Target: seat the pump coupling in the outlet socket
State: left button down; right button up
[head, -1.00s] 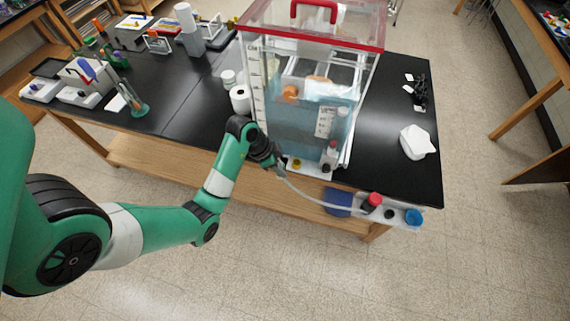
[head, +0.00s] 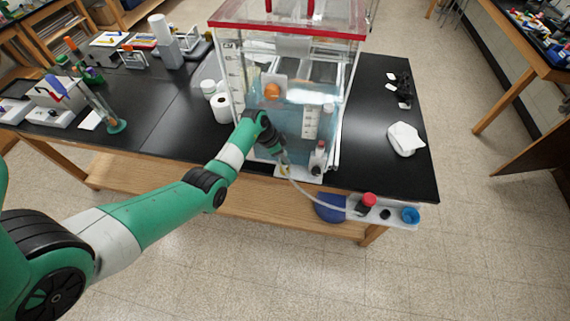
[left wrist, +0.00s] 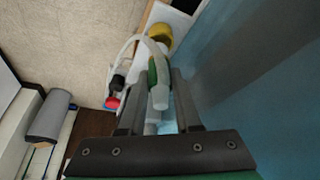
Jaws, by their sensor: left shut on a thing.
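My left gripper (head: 284,160) is at the front foot of the clear tank and is shut on the pump coupling. In the left wrist view, the coupling (left wrist: 160,95), white with a green part, lies between the fingers, with a pale hose (left wrist: 128,48) curving off it. The yellow outlet socket (left wrist: 160,34) lies just beyond the coupling; it also shows small beside the fingertips in the head view (head: 285,171). I cannot tell whether coupling and socket touch. The hose (head: 318,199) runs right to a white shelf in the head view. My right gripper is not in view.
The water-filled tank (head: 285,95) with a red lid rim stands close behind the gripper.

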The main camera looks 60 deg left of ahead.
pick_arm(q)
jog(key=shift+w+a+f+b, duration=0.15)
jog(key=shift+f+b, duration=0.35)
jog(key=shift+f, duration=0.5)
jog(key=shift+w+a+f+b, duration=0.1)
jog(key=shift+f+b, duration=0.4)
jog(key=shift+f, duration=0.45)
jog(key=c, duration=1)
grip_release()
jog(key=shift+s+f, duration=0.1)
jog(key=shift+o, duration=0.6)
jog(key=shift+s+d+f, duration=0.1)
jog(key=shift+d, duration=0.05)
jog(key=shift+r, duration=0.5)
jog(key=p+v, duration=0.5)
jog(key=v, duration=0.6)
jog(key=shift+r, duration=0.25)
